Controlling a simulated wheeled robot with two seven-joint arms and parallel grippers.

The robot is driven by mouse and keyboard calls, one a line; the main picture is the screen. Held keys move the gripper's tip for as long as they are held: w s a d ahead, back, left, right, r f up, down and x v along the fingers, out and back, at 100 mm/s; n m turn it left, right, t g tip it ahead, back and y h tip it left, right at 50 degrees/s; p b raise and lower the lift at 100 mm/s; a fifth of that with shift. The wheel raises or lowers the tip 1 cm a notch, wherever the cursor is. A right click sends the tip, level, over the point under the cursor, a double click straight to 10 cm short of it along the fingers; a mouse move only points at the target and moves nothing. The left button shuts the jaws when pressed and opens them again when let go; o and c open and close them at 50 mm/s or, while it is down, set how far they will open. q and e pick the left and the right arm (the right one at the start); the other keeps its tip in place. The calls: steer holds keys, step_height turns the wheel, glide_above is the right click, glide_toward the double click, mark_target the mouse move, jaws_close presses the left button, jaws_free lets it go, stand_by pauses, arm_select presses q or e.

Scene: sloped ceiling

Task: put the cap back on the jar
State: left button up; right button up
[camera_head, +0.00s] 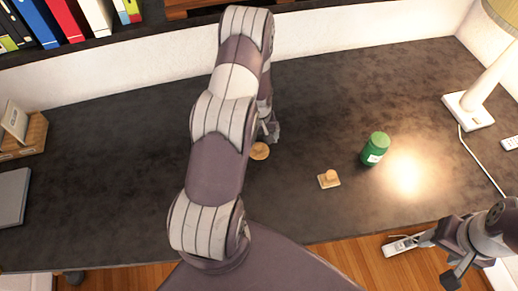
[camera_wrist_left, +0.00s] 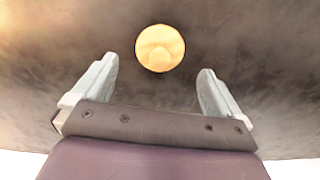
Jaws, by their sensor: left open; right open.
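A green jar (camera_head: 375,149) with a pale label stands upright on the dark desk, right of centre; whether its mouth is open is too small to tell. A round tan cap (camera_head: 259,151) lies on the desk beside my left gripper (camera_head: 270,133), partly hidden by my arm. In the left wrist view the round cap (camera_wrist_left: 160,48) lies just beyond the open, empty fingers (camera_wrist_left: 158,82), centred between them. A square tan piece with a round knob (camera_head: 329,179) lies between the round cap and the jar. My right gripper (camera_head: 416,265) is open and empty beyond the desk's front edge, at lower right.
A lamp (camera_head: 470,108) with its cord stands at the right, near a small remote-like item (camera_head: 510,143). A wooden holder (camera_head: 22,135) and a grey flat item (camera_head: 12,197) are at far left. Binders (camera_head: 68,20) stand behind. The desk's middle (camera_head: 330,110) is mostly clear.

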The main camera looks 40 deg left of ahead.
mark_target(259, 145)
arm_select(q)
step_height(259, 145, down, 4)
steer(key=shift+r+p, duration=0.1)
steer(key=shift+p, duration=0.7)
steer(key=shift+a+f, duration=0.1)
steer(key=shift+f, duration=0.5)
steer(key=c, duration=1.1)
